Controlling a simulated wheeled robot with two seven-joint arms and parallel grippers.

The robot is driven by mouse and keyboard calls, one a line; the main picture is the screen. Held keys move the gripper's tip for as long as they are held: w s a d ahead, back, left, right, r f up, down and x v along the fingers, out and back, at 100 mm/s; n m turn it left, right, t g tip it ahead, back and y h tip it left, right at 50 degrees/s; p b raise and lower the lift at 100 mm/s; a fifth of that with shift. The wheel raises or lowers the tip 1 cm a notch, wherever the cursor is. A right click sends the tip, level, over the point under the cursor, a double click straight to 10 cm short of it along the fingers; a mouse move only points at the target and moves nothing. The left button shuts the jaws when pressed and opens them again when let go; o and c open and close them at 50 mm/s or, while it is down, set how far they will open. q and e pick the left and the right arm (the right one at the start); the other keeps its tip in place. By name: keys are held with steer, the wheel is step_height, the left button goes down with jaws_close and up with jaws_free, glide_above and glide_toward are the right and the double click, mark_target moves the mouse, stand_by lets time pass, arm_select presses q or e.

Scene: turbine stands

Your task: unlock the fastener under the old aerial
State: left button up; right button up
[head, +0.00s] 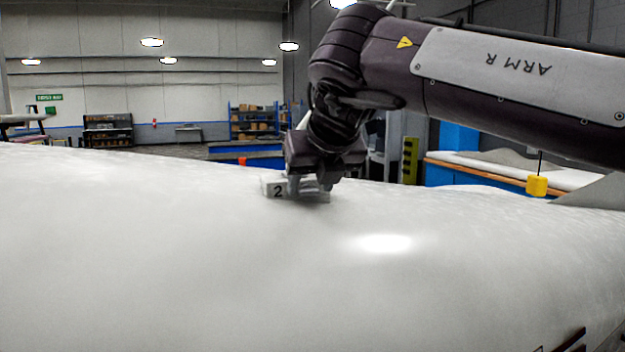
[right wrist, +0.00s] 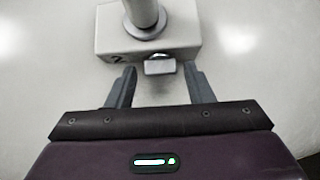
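The old aerial shows in the right wrist view as a pale round post (right wrist: 143,14) on a white block-shaped base (right wrist: 185,40) marked "2". In the head view the base (head: 272,189) sits on the white curved surface, partly hidden by my right gripper. The fastener (right wrist: 158,65), a small grey metal piece, sticks out from the base's near side. My right gripper (right wrist: 159,74) is open, with one fingertip on each side of the fastener and a visible gap at both sides. It also shows in the head view (head: 309,186), low at the base. My left gripper is not in view.
The broad white curved surface (head: 180,250) fills the foreground and is clear around the base. A yellow block (head: 537,186) hangs on a thin line at the right. Shelves (head: 255,120) and benches stand far behind.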

steer(key=c, duration=0.7)
steer(key=n+h, duration=0.1)
steer(key=a+t+h, duration=0.1)
steer(key=h, duration=0.1)
steer(key=shift+s+f+n, duration=0.1)
steer(key=shift+n, duration=0.3)
steer(key=shift+c, duration=0.2)
steer(key=shift+a+n+t+h, duration=0.1)
steer(key=shift+n+t+h, duration=0.2)
steer(key=shift+h, duration=0.3)
steer(key=o, duration=1)
steer(key=shift+f, duration=0.1)
